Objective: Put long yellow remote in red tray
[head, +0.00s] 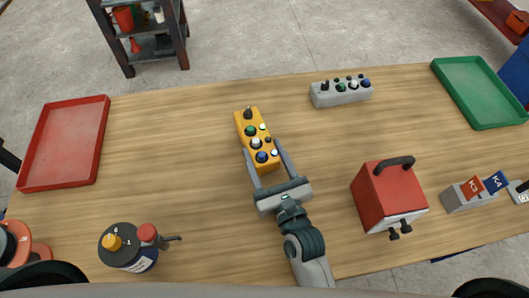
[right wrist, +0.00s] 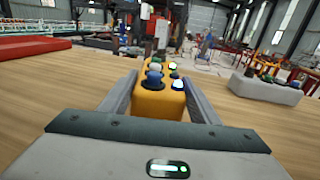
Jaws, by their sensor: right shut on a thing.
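The long yellow remote (head: 250,122), with several coloured knobs on top, is near the middle of the wooden table in the head view. My right gripper (head: 265,166) is shut on its near end, one finger along each side. In the right wrist view the remote (right wrist: 158,103) sits between the two fingers of the gripper (right wrist: 160,105). I cannot tell whether it still touches the table. The empty red tray (head: 38,178) lies at the left of the table, well left of the remote. My left gripper does not show.
A grey remote (head: 325,97) lies right of the yellow one. A red box with a black handle (head: 390,200) stands right of my right arm. A green tray (head: 445,66) is at the far right. A dark canister (head: 130,248) stands front left. Table between remote and red tray is clear.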

